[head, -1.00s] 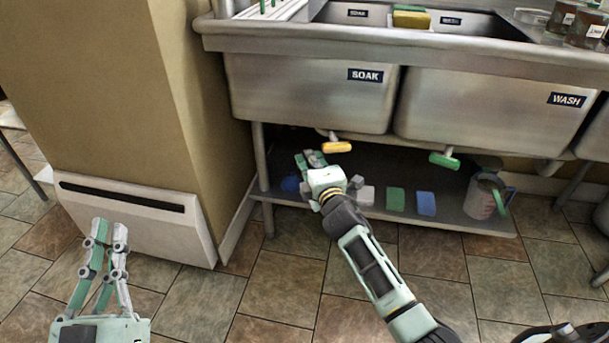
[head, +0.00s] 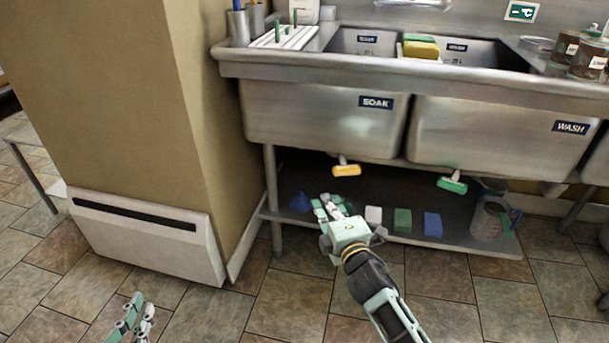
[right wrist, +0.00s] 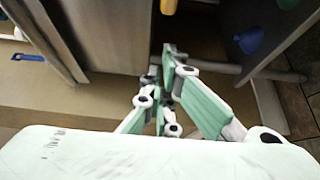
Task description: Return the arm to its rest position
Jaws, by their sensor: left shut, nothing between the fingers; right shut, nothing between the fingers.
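My right arm reaches in from the lower right in the head view. Its mint-and-white gripper (head: 328,207) is shut and empty in front of the lower shelf (head: 345,228), under the SOAK basin (head: 315,115). In the right wrist view the same gripper (right wrist: 168,62) has its fingers together with nothing between them. My left gripper (head: 140,312) shows only partly at the lower left edge of the head view. It is shut and empty over the floor tiles.
Above the shelf hang a yellow valve handle (head: 346,170) and a green one (head: 452,185). A blue funnel (head: 301,202), white, green (head: 402,220) and blue (head: 432,224) blocks and a jug (head: 488,222) stand on the shelf. Tiled floor in front is free.

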